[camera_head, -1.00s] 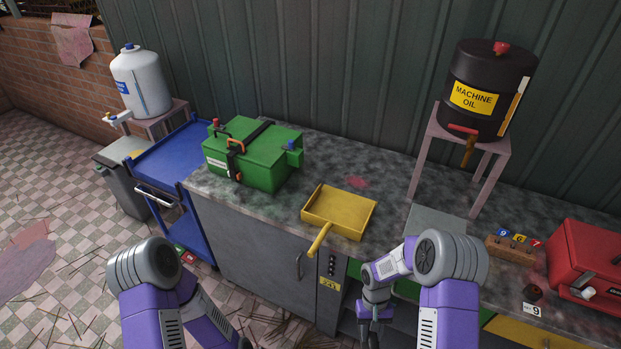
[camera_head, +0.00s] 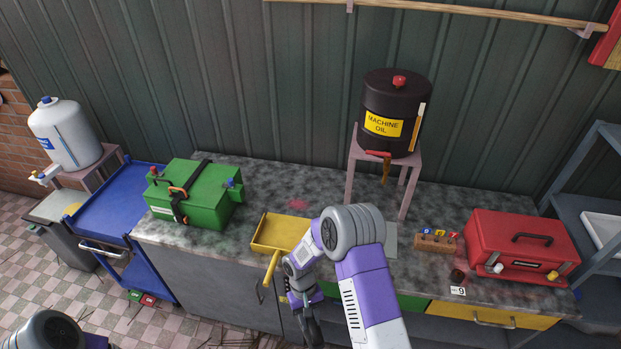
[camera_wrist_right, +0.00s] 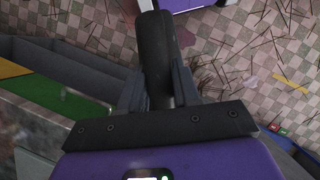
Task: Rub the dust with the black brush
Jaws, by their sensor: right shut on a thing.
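My right gripper (camera_head: 303,303) hangs low in front of the counter, and in the wrist view (camera_wrist_right: 158,88) its two fingers are shut on a long dark thing. This dark thing (camera_wrist_right: 154,45) looks like the black brush; its bristles cannot be made out. In the head view its dark end (camera_head: 312,332) points down below the gripper. A small reddish dust patch (camera_head: 298,204) lies on the grey speckled countertop (camera_head: 325,190), behind the yellow dustpan (camera_head: 285,232). My right arm hides part of the counter. My left gripper is out of view.
A green box (camera_head: 195,195) stands left of the patch. The black machine oil drum (camera_head: 395,105) sits on a stand to the right. A blue cart (camera_head: 115,205) stands left of the counter.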

